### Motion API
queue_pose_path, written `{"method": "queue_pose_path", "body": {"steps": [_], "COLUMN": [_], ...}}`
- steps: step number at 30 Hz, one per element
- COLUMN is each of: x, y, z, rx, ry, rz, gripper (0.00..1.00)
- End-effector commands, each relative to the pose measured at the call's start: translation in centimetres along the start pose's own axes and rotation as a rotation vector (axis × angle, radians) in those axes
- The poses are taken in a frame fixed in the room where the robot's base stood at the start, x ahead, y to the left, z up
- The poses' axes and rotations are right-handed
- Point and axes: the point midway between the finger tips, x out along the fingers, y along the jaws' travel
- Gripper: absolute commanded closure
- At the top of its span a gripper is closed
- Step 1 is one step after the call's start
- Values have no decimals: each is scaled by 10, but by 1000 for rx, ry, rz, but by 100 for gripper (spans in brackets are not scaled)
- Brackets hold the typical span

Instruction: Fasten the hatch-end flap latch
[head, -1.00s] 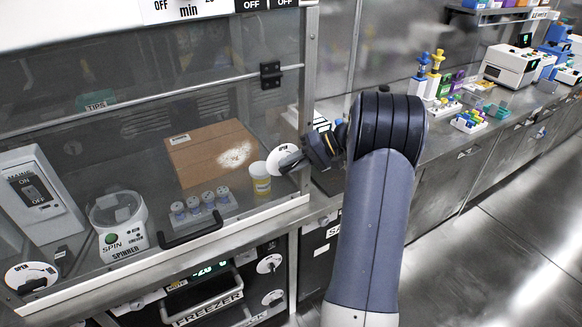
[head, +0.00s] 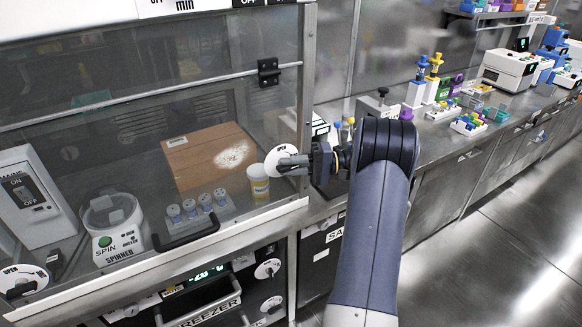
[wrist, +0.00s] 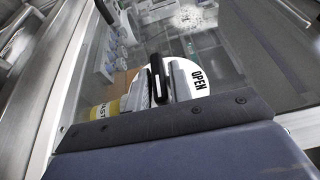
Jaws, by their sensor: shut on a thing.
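The flap latch (head: 278,155) is a white round dial marked OPEN with a dark handle, at the lower right corner of the clear front flap. My gripper (head: 284,165) is at the dial from the right, its fingers in front of it. In the wrist view my gripper (wrist: 160,88) has a finger on each side of the black latch handle (wrist: 157,72) and is shut on it. The OPEN word on the dial (wrist: 199,78) shows beside the fingers. Part of the dial is hidden behind the fingers.
A second OPEN dial (head: 22,280) is at the flap's lower left. Behind the clear flap (head: 120,150) are a cardboard box (head: 205,155), a yellow-labelled jar (head: 258,182) and a spinner (head: 115,228). The freezer (head: 215,290) is below. Floor at right is clear.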

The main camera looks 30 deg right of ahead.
Motion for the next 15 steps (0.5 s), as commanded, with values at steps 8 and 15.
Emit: {"method": "queue_pose_path", "body": {"steps": [8, 15], "x": [0, 0], "y": [-1, -1], "z": [-1, -1], "rx": [0, 0], "ry": [2, 2], "rz": [-5, -5], "gripper": [100, 71]}}
